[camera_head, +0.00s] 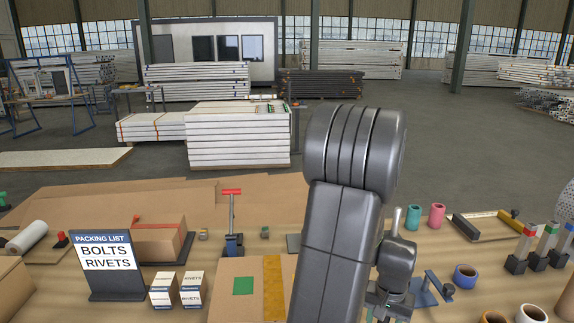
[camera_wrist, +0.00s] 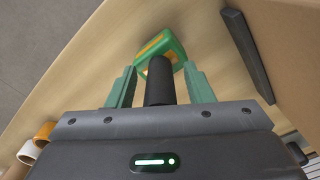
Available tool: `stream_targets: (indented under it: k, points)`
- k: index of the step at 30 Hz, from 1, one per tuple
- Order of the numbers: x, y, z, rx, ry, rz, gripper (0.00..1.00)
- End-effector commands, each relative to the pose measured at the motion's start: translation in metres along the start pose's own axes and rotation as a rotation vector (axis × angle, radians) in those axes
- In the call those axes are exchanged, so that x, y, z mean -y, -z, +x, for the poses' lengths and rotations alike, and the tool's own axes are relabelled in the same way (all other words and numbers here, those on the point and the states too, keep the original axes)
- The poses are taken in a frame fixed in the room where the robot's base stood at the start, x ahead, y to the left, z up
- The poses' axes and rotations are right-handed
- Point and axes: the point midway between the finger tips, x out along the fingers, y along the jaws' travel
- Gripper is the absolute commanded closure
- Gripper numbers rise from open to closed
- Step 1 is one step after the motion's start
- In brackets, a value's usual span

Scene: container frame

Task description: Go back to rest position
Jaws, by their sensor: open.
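My arm rises large in the middle of the head view and bends down over the workbench (camera_head: 60,200). In the wrist view my gripper (camera_wrist: 160,85) has two green fingers set apart, open. A black cylindrical part (camera_wrist: 159,80) shows between them, and a green and yellow object (camera_wrist: 161,47) lies just beyond it over the wooden surface. I cannot tell whether the black part belongs to that object.

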Motion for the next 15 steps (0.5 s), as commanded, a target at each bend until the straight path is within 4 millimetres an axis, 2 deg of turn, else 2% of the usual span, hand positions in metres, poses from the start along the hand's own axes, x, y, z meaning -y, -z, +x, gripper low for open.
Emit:
stream_targets:
  k: [1,6,15]
  points:
    - [0.000,0.001,-0.009,-0.005,0.000,0.000,0.53]
    - [0.000,0.001,-0.018,-0.005,0.000,0.000,0.53]
    - [0.000,0.001,-0.020,-0.003,0.000,0.000,0.53]
